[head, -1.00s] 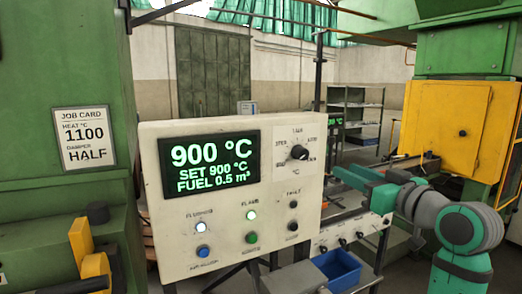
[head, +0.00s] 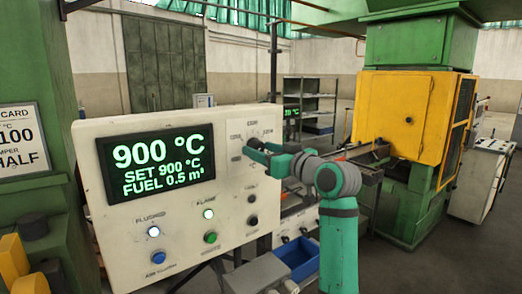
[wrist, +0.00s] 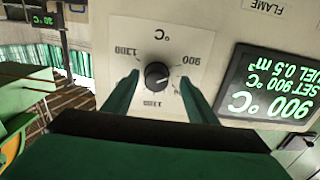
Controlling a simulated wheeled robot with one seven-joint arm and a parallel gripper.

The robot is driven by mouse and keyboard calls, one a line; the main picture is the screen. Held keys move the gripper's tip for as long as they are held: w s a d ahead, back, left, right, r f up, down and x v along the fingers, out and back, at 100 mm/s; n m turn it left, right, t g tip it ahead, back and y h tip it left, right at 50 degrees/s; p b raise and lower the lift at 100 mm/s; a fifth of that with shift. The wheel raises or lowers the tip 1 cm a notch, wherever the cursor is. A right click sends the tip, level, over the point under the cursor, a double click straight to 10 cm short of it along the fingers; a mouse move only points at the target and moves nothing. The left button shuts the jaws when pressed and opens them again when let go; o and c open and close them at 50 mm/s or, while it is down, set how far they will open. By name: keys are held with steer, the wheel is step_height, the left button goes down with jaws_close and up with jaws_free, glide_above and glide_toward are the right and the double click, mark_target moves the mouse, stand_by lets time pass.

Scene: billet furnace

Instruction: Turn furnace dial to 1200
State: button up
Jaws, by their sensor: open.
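In the head view my gripper (head: 254,150) is at the panel face. The display (head: 156,164) reads 900 °C, SET 900 °C, FUEL 0.5 m³.
The white control panel (head: 115,225) has lamps and buttons below the display. A job card (head: 20,140), cut off at the left edge, shows "100" and "HALF". A blue bin (head: 298,260) sits below the panel.

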steer(key=shift+w, duration=0.35)
steer(key=shift+d, duration=0.1)
steer(key=shift+c, duration=0.6)
steer(key=shift+w, duration=0.1)
steer(key=c, duration=0.9)
steer(key=shift+c, duration=0.2)
steer(key=shift+d+m, duration=0.1)
steer(key=shift+m, duration=0.2)
